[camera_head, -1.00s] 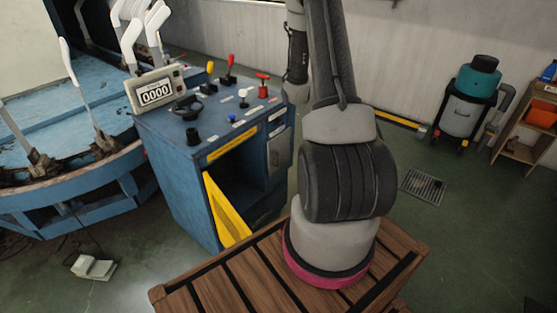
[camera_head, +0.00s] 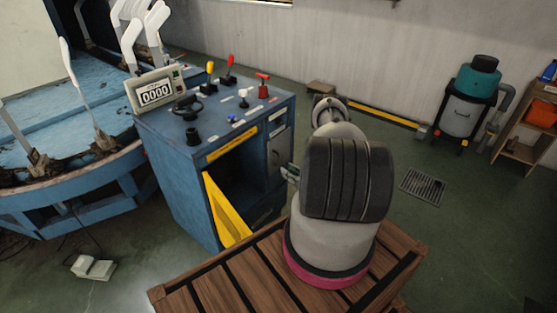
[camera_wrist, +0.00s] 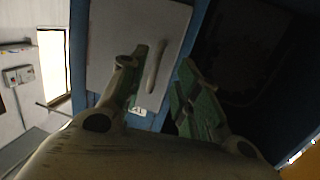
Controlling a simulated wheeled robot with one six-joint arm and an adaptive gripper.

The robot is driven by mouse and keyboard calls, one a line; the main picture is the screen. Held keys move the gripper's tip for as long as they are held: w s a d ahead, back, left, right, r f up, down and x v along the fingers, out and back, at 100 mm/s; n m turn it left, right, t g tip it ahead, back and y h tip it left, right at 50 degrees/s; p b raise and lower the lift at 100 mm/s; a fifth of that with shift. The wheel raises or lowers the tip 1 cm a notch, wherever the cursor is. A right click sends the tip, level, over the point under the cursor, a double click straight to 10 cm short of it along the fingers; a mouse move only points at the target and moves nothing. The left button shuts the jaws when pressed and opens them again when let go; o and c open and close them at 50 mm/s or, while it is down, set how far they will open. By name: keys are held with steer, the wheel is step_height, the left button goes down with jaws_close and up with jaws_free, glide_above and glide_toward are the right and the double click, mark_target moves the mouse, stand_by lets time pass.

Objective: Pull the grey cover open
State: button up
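The grey cover (camera_head: 277,148) is a small panel on the front of the blue cabinet, right of the dark opening. It looks shut. In the wrist view the grey cover (camera_wrist: 115,35) fills the upper middle, with a pale upright handle (camera_wrist: 154,68) near its right edge. My gripper (camera_wrist: 165,75) is open, with its two green-padded fingers apart. The handle shows between the fingers, nearer the left one; I cannot tell whether they touch it. In the head view my gripper (camera_head: 290,172) is low beside the cover, partly hidden by my arm.
The blue cabinet (camera_head: 180,190) has knobs and levers on top and a yellow door (camera_head: 226,212) hanging open at lower left. A vacuum (camera_head: 465,110) and floor grate (camera_head: 422,186) are at right.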

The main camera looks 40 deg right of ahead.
mark_target(278, 165)
steer(key=shift+t, duration=0.7)
steer(key=w+r, duration=0.1)
steer(key=w, duration=0.4)
steer(key=w+r, duration=0.1)
steer(key=w, duration=0.2)
steer(key=shift+a+r, duration=0.15)
steer(key=shift+r, duration=0.2)
jaws_close()
